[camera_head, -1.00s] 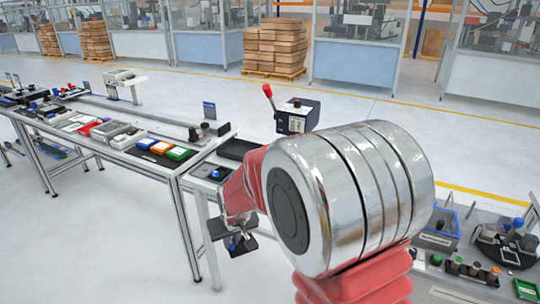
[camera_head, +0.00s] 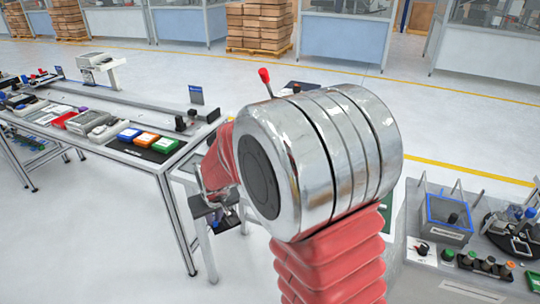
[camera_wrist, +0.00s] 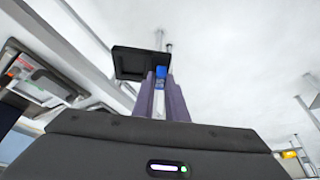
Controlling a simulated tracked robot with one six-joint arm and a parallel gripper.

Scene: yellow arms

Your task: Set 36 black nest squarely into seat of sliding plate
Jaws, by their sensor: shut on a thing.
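The black nest (camera_wrist: 130,64) is a flat dark square plate with a raised rim in the wrist view. A blue part (camera_wrist: 161,72) with a pale strip below it shows between the fingers. My gripper (camera_wrist: 160,92) is shut on the nest near its right edge. In the head view my gripper (camera_head: 214,200) hangs left of my arm's big metal joint, with the dark nest (camera_head: 228,218) below it, beside the table's right end. The nest is held in the air. I cannot make out the sliding plate or its seat; my arm hides part of that area.
The long table (camera_head: 120,150) on the left carries blue, orange and green boxes (camera_head: 146,140) and other parts. A bench (camera_head: 415,270) at right holds a blue-rimmed bin (camera_head: 448,218) and several small jars. A red-knobbed lever (camera_head: 265,76) stands behind my arm.

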